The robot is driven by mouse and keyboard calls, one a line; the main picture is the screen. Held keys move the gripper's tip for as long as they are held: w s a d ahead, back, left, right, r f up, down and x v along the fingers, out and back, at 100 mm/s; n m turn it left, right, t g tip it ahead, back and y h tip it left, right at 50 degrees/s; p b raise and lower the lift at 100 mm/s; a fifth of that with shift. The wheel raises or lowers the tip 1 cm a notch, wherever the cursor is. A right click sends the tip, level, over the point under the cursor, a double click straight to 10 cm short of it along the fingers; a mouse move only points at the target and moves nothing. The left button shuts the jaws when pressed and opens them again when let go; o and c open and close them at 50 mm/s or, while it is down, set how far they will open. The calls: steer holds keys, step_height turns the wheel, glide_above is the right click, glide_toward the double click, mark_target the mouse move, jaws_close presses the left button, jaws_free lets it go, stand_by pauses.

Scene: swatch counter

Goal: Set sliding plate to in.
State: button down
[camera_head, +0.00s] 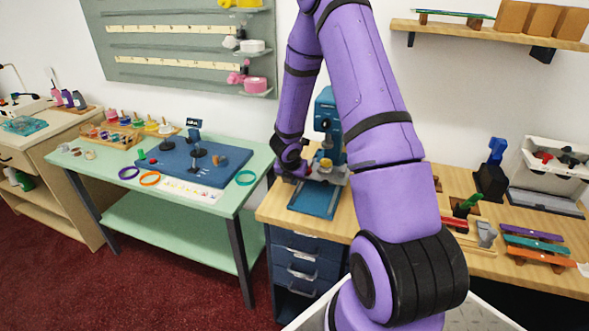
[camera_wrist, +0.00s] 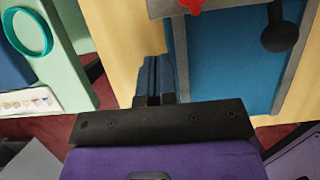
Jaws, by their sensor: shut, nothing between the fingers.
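A teal-blue press-like machine (camera_head: 327,112) stands on the wooden bench, with a flat blue plate (camera_head: 314,199) in a grey frame at its base. The blue plate also shows in the wrist view (camera_wrist: 225,60), with a grey bar across its top, a red part (camera_wrist: 192,5) and a black round knob (camera_wrist: 280,36). I cannot tell for sure which part slides. My gripper (camera_wrist: 154,62) is shut and empty, just left of the grey frame, over the wood. In the head view it is at the machine's left side, its fingertips not clear.
A green table (camera_head: 228,192) with a blue board (camera_head: 190,162) and coloured rings stands to the left. Drawers (camera_head: 306,262) are under the bench. To the right, past my arm, are a purple bar (camera_head: 532,231) and a white bin (camera_head: 556,160).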

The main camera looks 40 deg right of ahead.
steer(key=v, duration=1)
steer(key=shift+s+a, duration=0.15)
steer(key=shift+a, duration=0.05)
steer(key=s+a+r+m, duration=0.2)
steer(key=s+r+m, duration=0.15)
steer(key=r, duration=0.35)
steer(key=s+a+r+m+t+h, duration=0.1)
steer(key=s+a+r+m, duration=0.1)
steer(key=r+m, duration=0.35)
steer(key=s+a+r+m, duration=0.2)
steer(key=s+r+m, duration=0.1)
steer(key=r, duration=0.5)
steer(key=s+a+r+m+y, duration=0.1)
steer(key=s+a+r+m, duration=0.2)
steer(key=s, duration=0.3)
steer(key=s+a+r+m+t+y, duration=0.1)
steer(key=s+a+r+m+y, duration=0.1)
steer(key=s+a+r+m, duration=0.2)
steer(key=s+a+r+m+t+y, duration=0.1)
steer(key=s+a+r+m, duration=0.2)
steer(key=s, duration=0.5)
steer(key=shift+a+r+m+y, duration=0.15)
steer(key=shift+a+m+y, duration=0.25)
steer(key=shift+a+m, duration=0.5)
